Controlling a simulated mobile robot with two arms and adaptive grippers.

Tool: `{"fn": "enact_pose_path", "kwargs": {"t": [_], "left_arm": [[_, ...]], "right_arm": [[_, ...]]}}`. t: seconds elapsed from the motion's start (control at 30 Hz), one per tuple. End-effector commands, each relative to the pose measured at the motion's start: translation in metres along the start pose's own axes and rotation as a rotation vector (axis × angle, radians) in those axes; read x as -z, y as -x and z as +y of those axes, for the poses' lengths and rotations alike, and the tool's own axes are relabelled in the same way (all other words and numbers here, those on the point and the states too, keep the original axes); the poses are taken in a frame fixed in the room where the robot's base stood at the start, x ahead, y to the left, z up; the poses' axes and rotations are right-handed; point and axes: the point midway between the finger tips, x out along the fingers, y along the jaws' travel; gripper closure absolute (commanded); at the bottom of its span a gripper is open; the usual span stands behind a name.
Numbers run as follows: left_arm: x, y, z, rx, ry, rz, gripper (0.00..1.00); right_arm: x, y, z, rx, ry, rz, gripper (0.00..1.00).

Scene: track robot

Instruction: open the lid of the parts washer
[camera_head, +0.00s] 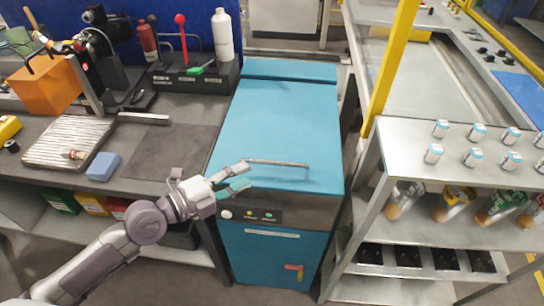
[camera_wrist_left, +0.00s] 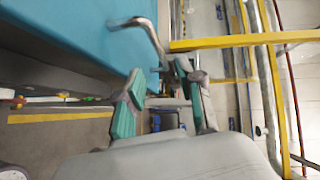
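The parts washer (camera_head: 272,255) is a teal cabinet with a flat teal lid (camera_head: 280,115), which is down. A thin metal bar handle (camera_head: 280,163) runs along the lid's front; it also shows in the left wrist view (camera_wrist_left: 150,35). My left gripper (camera_head: 248,177) is at the left end of the handle, just in front of the lid. Its teal-padded fingers are apart in both views, with nothing clearly between them. In the left wrist view the gripper (camera_wrist_left: 160,95) has the bar beyond its fingertips; I cannot tell whether they touch. My right gripper is out of view.
A workbench (camera_head: 150,160) with a ribbed tray (camera_head: 70,140), a blue block (camera_head: 103,166) and a bottle (camera_head: 222,35) stands at left. A metal shelf cart (camera_head: 400,150) with several small cans and a yellow post (camera_head: 390,65) are close at right.

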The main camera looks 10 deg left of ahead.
Motion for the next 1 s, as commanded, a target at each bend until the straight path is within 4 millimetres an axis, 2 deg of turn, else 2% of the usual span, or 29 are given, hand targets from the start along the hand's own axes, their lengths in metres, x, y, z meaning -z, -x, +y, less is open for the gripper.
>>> {"fn": "enact_pose_path", "kwargs": {"t": [0.03, 0.3, 0.5, 0.67, 0.9, 1.0], "left_arm": [[0.002, -0.01, -0.006, 0.005, 0.004, 0.001, 0.63], [0.002, -0.061, -0.004, 0.001, 0.004, 0.001, 0.63], [0.001, -0.086, -0.002, 0.0, 0.001, 0.001, 0.63], [0.001, -0.093, 0.0, -0.002, 0.0, 0.002, 0.63], [0.001, -0.094, 0.001, -0.002, -0.001, 0.002, 0.63], [0.001, -0.094, 0.001, -0.002, -0.001, 0.002, 0.78]], "right_arm": [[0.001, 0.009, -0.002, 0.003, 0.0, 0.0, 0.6], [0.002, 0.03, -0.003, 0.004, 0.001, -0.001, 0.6], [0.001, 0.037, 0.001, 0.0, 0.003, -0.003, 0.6], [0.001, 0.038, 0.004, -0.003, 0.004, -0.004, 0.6], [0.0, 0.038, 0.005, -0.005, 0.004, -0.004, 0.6], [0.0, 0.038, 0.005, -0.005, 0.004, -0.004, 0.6]]}}
